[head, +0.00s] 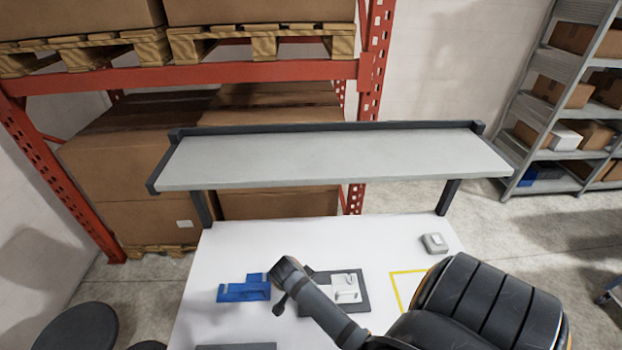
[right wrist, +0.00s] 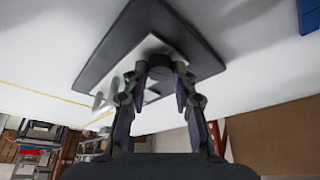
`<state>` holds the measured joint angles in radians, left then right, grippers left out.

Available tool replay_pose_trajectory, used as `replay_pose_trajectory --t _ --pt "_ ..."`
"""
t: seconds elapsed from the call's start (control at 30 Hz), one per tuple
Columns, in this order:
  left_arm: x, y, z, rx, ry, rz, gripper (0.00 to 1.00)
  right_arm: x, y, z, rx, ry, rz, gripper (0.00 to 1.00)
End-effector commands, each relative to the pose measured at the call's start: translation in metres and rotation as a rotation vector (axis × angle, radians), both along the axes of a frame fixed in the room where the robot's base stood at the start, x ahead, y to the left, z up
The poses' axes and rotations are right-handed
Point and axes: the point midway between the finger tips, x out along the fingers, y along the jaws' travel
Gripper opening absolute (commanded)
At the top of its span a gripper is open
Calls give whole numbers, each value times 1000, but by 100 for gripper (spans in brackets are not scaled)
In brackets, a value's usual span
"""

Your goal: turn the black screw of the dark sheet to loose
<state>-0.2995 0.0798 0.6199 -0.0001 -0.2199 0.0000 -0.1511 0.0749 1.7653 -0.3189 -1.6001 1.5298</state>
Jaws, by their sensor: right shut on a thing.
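The dark sheet (head: 320,306) lies flat on the white table, with a pale bracket-like part (head: 346,288) on top. In the right wrist view the dark sheet (right wrist: 112,42) and the pale part (right wrist: 125,68) appear close up. The black screw (right wrist: 160,61) is a short round knob there, largely hidden between the fingers. My right gripper (right wrist: 163,75) is shut on the black screw, one finger on either side. In the head view my right arm covers the screw and part of the sheet. My left gripper is in neither view.
A blue holder (head: 243,289) stands on the table left of the sheet. A yellow outline (head: 398,290) is marked to the right, and a small grey box (head: 434,243) sits at the back right. A raised grey shelf (head: 330,160) spans the table's back.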

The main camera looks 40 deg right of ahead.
Motion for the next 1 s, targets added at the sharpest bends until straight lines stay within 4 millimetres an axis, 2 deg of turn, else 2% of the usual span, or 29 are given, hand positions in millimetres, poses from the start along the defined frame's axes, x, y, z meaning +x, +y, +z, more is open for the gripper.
replay_pose_trajectory --t 1.0 --pt "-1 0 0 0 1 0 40 -8 -4 -2 1 5 968 0"
